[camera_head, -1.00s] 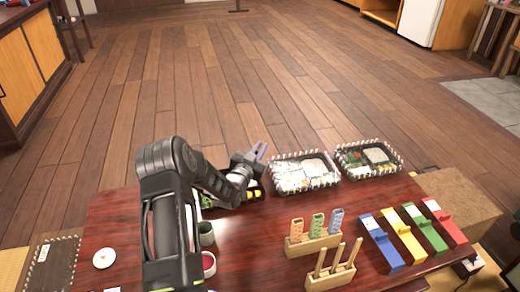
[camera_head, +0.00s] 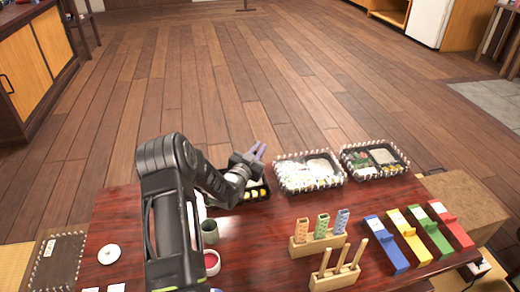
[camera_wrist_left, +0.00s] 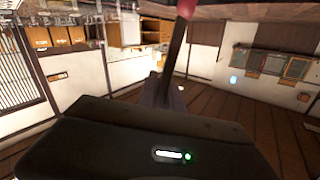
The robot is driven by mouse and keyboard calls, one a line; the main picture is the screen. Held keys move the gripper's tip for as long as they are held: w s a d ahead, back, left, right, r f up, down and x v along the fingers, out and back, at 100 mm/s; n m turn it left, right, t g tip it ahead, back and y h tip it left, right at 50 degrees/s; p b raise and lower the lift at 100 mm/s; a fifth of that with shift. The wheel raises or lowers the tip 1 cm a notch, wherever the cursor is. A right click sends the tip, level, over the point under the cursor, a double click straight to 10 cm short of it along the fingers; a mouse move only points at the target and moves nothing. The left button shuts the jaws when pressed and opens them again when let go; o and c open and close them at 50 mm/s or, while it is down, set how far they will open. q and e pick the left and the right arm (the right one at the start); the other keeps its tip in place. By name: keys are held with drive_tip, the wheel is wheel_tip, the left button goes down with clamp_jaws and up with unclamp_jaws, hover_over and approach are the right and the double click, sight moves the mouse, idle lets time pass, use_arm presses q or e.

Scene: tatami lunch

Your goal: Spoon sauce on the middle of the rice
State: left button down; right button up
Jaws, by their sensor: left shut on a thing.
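My left gripper (camera_head: 259,152), with purple fingers, is above the far edge of the table, over the left lunch box (camera_head: 264,197). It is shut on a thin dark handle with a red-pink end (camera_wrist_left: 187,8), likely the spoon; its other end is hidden. The left lunch box holds yellow pieces and is partly hidden by my arm. The middle lunch box (camera_head: 280,188) holds white food, perhaps rice. The right lunch box (camera_head: 403,163) has a pale, rice-like patch and green and red food. A small bowl (camera_head: 211,262) with red contents, perhaps sauce, stands beside my forearm.
A green cup (camera_head: 209,232) stands behind the red bowl. A wooden holder (camera_head: 318,245) with patterned pieces, a wooden stick rack (camera_head: 335,279) and several coloured blocks (camera_head: 408,240) fill the right side. A white disc (camera_head: 109,254) lies at left.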

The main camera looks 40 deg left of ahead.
use_arm(q)
drive_tip(key=shift+s+a, duration=0.65)
drive_tip(key=shift+s, duration=0.15)
drive_tip(key=shift+f, duration=0.1)
drive_tip(key=shift+s+a, duration=0.6)
drive_tip(key=shift+s, duration=0.3)
drive_tip(key=shift+d+b, duration=0.1)
drive_tip(key=shift+b, duration=0.3)
drive_tip(key=shift+s+d, duration=0.1)
drive_tip(key=shift+s, duration=0.05)
